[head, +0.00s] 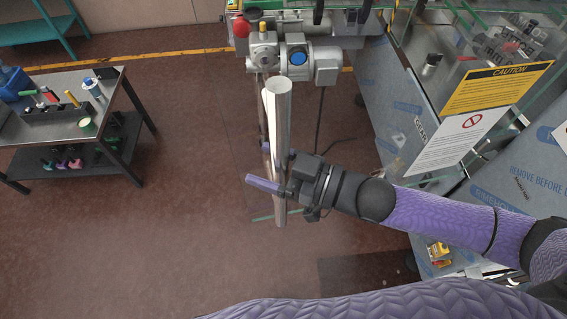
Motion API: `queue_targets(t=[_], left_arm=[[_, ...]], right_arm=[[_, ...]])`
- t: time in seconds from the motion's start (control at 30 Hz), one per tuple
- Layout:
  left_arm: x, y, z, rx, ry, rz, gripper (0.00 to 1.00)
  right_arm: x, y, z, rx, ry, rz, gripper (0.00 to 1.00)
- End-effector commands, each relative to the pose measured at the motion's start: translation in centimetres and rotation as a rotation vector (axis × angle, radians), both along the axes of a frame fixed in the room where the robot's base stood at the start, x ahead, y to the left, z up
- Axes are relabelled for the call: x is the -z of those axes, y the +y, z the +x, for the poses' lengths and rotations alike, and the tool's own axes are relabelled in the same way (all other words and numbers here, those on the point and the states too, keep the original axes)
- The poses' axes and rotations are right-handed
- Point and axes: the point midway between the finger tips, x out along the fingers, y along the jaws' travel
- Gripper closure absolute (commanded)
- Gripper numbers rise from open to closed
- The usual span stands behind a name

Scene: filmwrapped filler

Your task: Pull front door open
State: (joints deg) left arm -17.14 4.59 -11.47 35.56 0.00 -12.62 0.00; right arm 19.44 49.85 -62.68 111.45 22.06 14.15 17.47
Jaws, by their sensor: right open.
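A long silver bar (282,110), which looks like the front door's handle, stands roughly upright in the middle of the head view. A faint clear panel with a thin green lower edge (263,218) lies around it and looks like the glass front door; its exact outline is hard to tell. My right gripper (258,165) reaches in from the right at the bar's lower half. Its purple fingers are open, one on the near side and one partly hidden behind the bar. I cannot tell whether they touch it. My left gripper is not in view.
A motor unit with a red knob (241,26) and a blue cap is above the bar. The machine with a yellow caution sign (497,86) fills the right. A dark workbench (125,97) with tools stands at the left. The brown floor between is clear.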

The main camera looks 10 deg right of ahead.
Motion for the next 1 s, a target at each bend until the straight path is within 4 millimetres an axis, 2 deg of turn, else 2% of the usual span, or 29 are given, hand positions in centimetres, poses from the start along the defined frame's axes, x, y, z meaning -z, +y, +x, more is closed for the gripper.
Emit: queue_targets(t=[0.17, 0.4, 0.6, 1.0], left_arm=[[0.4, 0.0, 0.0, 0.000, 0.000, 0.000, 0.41], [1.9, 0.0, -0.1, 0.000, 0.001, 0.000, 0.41], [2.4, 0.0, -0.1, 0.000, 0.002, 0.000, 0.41], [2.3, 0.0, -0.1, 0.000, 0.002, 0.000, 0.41]], right_arm=[[0.2, -1.0, -0.5, 0.001, 0.001, -0.002, 0.24], [0.5, -5.6, -3.1, 0.001, 0.004, -0.006, 0.24], [0.2, -8.3, -4.6, 0.000, 0.002, -0.001, 0.24], [0.0, -8.7, -4.8, 0.000, 0.000, 0.001, 0.24]])
